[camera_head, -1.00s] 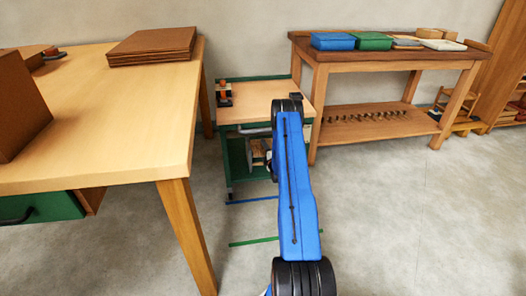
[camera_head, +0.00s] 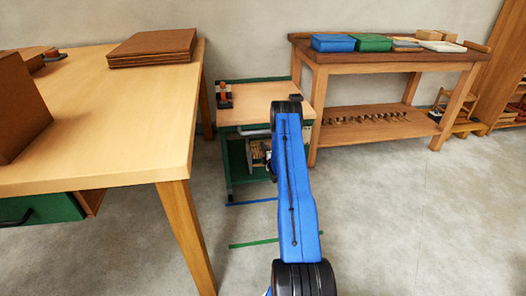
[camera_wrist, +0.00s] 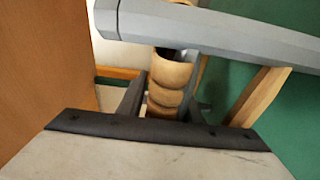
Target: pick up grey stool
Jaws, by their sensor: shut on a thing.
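In the wrist view a long grey slab with bevelled edges (camera_wrist: 225,27), which looks like the seat of the grey stool, crosses the top. A turned, ringed wooden leg (camera_wrist: 170,86) hangs below it, and a plain slanted wooden leg (camera_wrist: 258,97) shows to the right. My gripper (camera_wrist: 166,95) has its dark fingers on either side of the turned leg and is shut on it. In the head view the small wooden parts (camera_head: 258,149) show under the cart top; my blue arm hides most of the stool and gripper.
The green cart with a wooden top (camera_head: 250,111) stands close around my gripper. Blue and green strips lie on the floor (camera_head: 400,225), which is open at right.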

